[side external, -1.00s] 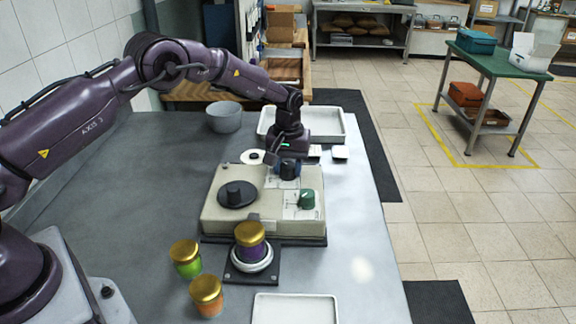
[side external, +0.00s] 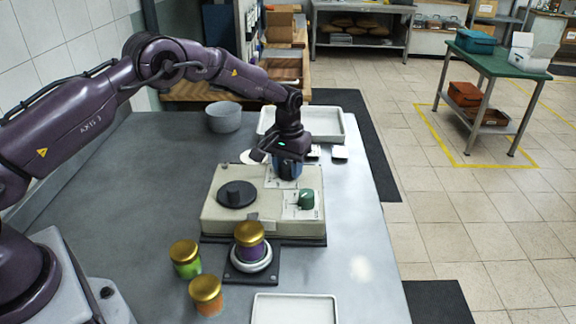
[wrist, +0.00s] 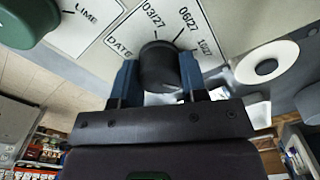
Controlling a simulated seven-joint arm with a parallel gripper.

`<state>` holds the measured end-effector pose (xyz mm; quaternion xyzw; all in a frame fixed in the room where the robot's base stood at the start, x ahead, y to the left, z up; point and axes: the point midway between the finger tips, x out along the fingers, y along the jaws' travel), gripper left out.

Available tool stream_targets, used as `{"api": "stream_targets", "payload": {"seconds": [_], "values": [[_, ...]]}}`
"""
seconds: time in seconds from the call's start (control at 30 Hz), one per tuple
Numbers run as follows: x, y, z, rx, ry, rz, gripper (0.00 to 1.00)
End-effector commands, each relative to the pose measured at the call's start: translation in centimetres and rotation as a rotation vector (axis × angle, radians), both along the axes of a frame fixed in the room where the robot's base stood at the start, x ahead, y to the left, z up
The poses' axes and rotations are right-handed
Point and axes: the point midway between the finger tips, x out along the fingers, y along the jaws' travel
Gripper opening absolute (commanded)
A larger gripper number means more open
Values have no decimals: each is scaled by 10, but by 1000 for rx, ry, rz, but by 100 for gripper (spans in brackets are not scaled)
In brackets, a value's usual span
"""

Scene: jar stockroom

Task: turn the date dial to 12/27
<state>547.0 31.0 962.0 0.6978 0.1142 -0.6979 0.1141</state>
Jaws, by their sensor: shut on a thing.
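The date dial is a dark round knob (wrist: 158,67) on a white DATE label (wrist: 140,28) of the beige machine (side external: 220,218). The label reads 03/27 and 06/27, with a third, smaller-looking mark at the right that I cannot read fully. My gripper (wrist: 158,82) has its blue fingers on either side of the knob and is shut on it. In the side view my gripper (side external: 287,170) points down at the machine's far right part and hides the knob. I cannot see which mark the knob points to.
A green knob (side external: 306,199) with a LIME label is near. A black disc (side external: 236,194) sits on the machine's left. A gold-lidded purple jar (side external: 250,240) stands in front; green (side external: 186,260) and orange (side external: 207,296) jars stand left. A pale tray (side external: 335,124) lies behind.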

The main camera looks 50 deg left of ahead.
Motion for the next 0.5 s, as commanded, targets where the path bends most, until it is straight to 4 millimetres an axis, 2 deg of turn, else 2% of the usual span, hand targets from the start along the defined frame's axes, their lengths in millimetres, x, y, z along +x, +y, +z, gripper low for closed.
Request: {"api": "stream_targets", "payload": {"seconds": [0.1,0.13,0.2,0.23,0.5], "values": [[0,0,2,-1,2,1,16],[0,0,2,-1,2,1,46],[0,0,1,-1,2,1,63],[0,0,1,-1,2,1,65],[0,0,2,0,0,1,65]]}}
